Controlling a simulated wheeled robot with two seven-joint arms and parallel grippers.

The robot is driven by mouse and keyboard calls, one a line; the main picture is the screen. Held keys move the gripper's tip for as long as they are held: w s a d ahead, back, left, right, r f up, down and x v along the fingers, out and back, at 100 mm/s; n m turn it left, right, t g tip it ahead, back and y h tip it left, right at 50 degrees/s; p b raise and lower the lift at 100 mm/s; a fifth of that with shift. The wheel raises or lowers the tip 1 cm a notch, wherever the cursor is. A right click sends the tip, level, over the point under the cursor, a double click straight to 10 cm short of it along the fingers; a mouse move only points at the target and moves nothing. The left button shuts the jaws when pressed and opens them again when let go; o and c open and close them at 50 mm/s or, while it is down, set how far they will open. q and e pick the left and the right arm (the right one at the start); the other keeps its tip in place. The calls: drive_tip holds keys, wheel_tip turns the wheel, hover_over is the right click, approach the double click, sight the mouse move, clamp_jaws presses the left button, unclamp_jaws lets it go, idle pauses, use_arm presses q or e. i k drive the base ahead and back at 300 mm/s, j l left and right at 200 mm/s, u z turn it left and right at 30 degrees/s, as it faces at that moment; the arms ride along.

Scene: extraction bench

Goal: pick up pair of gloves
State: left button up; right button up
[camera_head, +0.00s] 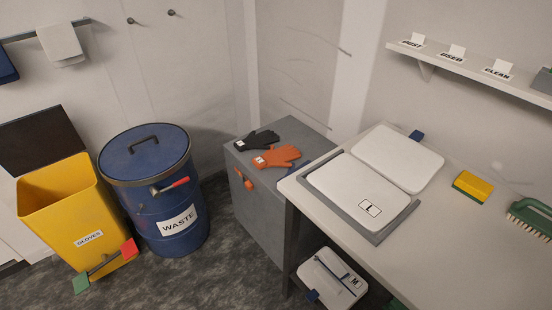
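A black glove (257,141) and an orange glove (277,157) lie flat beside each other on top of the grey cabinet (307,145), near its left side. Each has a small white patch at its cuff. The black one is farther back and the orange one nearer the front. A small blue item, partly hidden by the bench, shows at the cabinet's front right. Neither of my grippers is in view.
A white bench (450,225) with an L-marked white container (365,195) stands right of the cabinet. A blue WASTE drum (150,225) and an open yellow GLOVES bin (75,225) stand on the left. A shelf (470,73) juts from the right wall.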

sight(278, 157)
drive_tip(key=i+j+z, duration=0.4)
drive_tip(key=j, duration=0.2)
drive_tip(key=i+j+z, duration=0.45)
drive_tip(key=j, duration=0.25)
drive_tip(key=j+z, duration=0.2)
drive_tip(key=j, duration=0.2)
